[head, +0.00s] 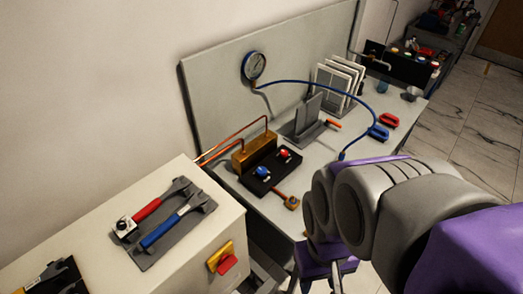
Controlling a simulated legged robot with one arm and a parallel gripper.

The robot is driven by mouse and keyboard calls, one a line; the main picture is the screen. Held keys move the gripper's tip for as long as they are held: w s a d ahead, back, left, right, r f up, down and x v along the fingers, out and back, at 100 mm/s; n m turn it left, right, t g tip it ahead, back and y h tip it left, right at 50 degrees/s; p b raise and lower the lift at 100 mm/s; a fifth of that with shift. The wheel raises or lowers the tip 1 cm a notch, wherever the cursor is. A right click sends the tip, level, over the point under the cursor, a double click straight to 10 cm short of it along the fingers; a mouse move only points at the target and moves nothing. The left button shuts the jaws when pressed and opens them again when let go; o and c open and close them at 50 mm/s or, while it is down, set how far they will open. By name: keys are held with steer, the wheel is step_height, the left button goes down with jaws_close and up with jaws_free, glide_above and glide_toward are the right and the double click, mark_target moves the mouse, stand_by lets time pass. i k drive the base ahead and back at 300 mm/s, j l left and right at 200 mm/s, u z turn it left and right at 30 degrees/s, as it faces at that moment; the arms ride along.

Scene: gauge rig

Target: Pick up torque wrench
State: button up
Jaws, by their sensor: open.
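Two hand tools lie side by side on a dark grey tray (150,262) on top of the pale cabinet at the left. One is a tool with a red handle (147,210), with a round white-and-black part near its lower left end. The other is a tool with a blue handle (160,232). I cannot tell for sure which one is the torque wrench. My gripper (318,281) is partly in view at the bottom, right of the cabinet and in front of the bench. It is open, apart from both tools, and its lower part is cut off.
A bench (310,175) carries a gauge (254,66) with a blue hose, a brass block (254,152) and a black valve plate (270,172). A red-and-yellow switch (221,258) sticks out of the cabinet's side. Another dark tray (62,280) sits at lower left.

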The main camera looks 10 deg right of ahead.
mark_target(177, 187)
steer(key=u, duration=1.4)
